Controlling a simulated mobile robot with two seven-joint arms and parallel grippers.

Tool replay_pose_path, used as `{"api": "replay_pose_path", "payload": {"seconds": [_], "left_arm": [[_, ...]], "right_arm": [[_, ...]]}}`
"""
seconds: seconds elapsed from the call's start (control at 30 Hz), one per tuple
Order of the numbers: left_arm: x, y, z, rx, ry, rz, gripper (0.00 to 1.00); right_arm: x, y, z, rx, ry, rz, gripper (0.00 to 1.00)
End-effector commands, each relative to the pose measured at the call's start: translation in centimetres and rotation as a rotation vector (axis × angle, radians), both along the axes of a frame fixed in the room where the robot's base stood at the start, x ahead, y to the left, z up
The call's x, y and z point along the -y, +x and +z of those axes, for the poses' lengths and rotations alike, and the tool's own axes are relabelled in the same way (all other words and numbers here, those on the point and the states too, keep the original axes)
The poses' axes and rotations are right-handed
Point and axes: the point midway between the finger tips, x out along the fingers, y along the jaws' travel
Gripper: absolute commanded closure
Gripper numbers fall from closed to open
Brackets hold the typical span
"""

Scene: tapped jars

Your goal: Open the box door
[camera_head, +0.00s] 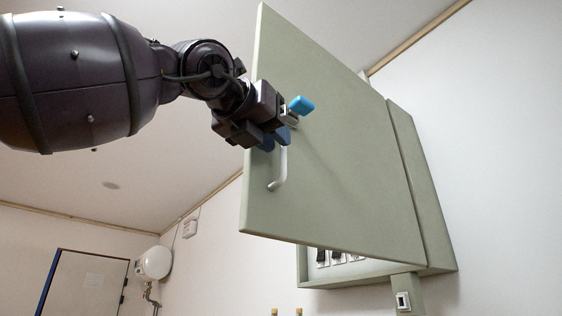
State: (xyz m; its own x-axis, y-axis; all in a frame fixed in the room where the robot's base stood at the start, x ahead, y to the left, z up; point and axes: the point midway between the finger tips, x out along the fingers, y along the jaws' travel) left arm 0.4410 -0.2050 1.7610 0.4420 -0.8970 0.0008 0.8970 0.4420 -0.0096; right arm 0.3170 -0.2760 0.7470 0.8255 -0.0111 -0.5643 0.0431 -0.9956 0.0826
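The box is a pale green wall cabinet (425,190) at the right. Its large flat door (345,160) stands open, swung out from the box towards the left. My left gripper (288,121) is at the door's face, just above the visible part of the handle. My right gripper is not in view.
Several dark switches (337,257) show inside the box below the door's lower edge. A green post with a small socket (403,302) is below the box. A white tank (155,262) hangs on the wall at the lower left, beside a room door (85,285).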

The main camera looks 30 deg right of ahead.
Motion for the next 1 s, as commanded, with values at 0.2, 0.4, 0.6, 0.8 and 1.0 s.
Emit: {"api": "replay_pose_path", "payload": {"seconds": [0.2,0.4,0.6,0.8,1.0], "left_arm": [[-3.8,-1.6,-0.2,-0.002,-0.001,0.0,0.78],[-6.0,-2.9,-0.1,0.0,0.0,0.0,0.78],[-6.8,-3.4,0.0,0.0,-0.001,0.0,0.78],[-6.8,-3.4,0.0,0.0,-0.001,0.0,0.78],[-6.8,-3.4,0.0,0.0,-0.001,0.0,0.78]], "right_arm": [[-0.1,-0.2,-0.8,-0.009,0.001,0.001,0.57],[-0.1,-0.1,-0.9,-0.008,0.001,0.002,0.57],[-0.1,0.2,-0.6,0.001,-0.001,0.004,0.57],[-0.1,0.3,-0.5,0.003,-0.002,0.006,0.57],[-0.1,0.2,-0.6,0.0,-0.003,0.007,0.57]]}}
